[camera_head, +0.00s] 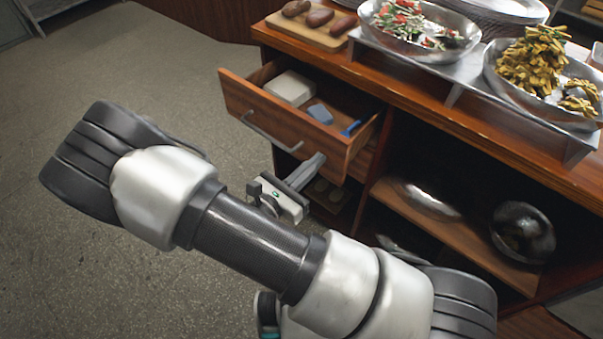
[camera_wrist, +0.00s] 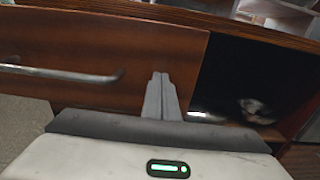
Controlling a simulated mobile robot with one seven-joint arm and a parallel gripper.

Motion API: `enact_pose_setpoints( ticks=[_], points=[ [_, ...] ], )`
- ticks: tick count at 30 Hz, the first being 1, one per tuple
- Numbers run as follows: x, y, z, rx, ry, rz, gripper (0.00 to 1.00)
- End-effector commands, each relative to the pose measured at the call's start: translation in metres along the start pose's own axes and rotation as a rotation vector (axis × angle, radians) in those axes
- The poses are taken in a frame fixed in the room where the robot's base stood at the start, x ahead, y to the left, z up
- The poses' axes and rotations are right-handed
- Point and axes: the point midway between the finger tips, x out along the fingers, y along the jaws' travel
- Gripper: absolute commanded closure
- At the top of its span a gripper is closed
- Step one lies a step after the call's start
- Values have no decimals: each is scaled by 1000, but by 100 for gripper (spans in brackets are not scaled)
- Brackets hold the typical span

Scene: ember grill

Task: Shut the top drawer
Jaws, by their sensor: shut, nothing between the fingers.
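The top drawer (camera_head: 290,123) of the wooden counter is pulled out, with a metal bar handle (camera_head: 270,132) on its front. It holds a white box (camera_head: 290,88), a blue-grey item (camera_head: 320,114) and a small blue item (camera_head: 351,128). My gripper (camera_head: 316,161) is shut and empty, at the lower right part of the drawer front. In the wrist view, the shut fingers (camera_wrist: 161,80) overlap the right part of the drawer front (camera_wrist: 150,50), right of the handle (camera_wrist: 60,74). Whether they touch it I cannot tell.
The counter top (camera_head: 480,115) bears a wooden board (camera_head: 310,36) with brown items and steel bowls of food (camera_head: 540,75). Right of the drawer is an open shelf (camera_head: 470,233) with metal bowls (camera_head: 523,232). The floor (camera_head: 120,60) at left is clear.

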Motion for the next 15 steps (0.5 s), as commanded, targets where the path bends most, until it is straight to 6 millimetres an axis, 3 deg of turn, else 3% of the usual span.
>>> enact_pose_setpoints(
  ticks=[6, 15],
  points=[
    [60, -2, 1, -1, -2, -7, 100],
    [126, -1, 1, 0, -2, -4, 100]
  ],
)
